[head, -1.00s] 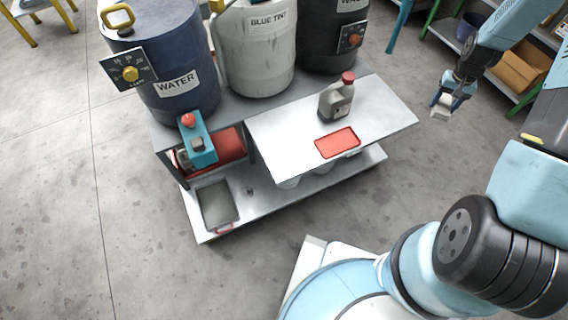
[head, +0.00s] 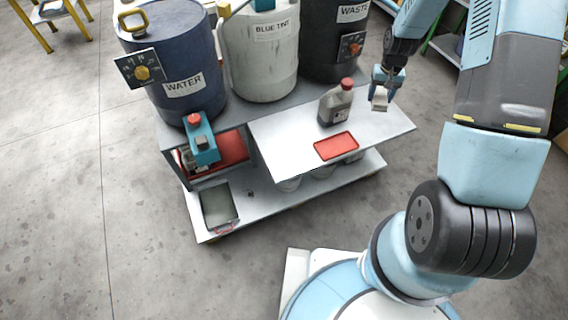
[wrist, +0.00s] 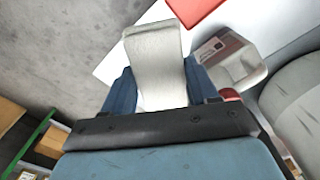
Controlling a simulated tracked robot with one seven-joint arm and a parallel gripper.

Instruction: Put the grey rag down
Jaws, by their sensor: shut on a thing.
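My gripper (head: 381,92) is above the right end of the grey metal bench (head: 392,126). It is shut on the grey rag (head: 379,103), a pale grey block-like piece hanging below the fingers. In the wrist view the rag (wrist: 156,65) sits between the two blue fingers and sticks out past them. In that view, bench top and grey floor show behind it. I cannot tell the exact height of the rag above the bench.
A grey bottle with a red cap (head: 336,104) stands on the bench, left of my gripper. A red tray (head: 336,146) lies near the front edge. Large drums labelled water (head: 178,65), blue tint (head: 262,50) and waste (head: 333,40) stand behind. The bench's right part looks bare.

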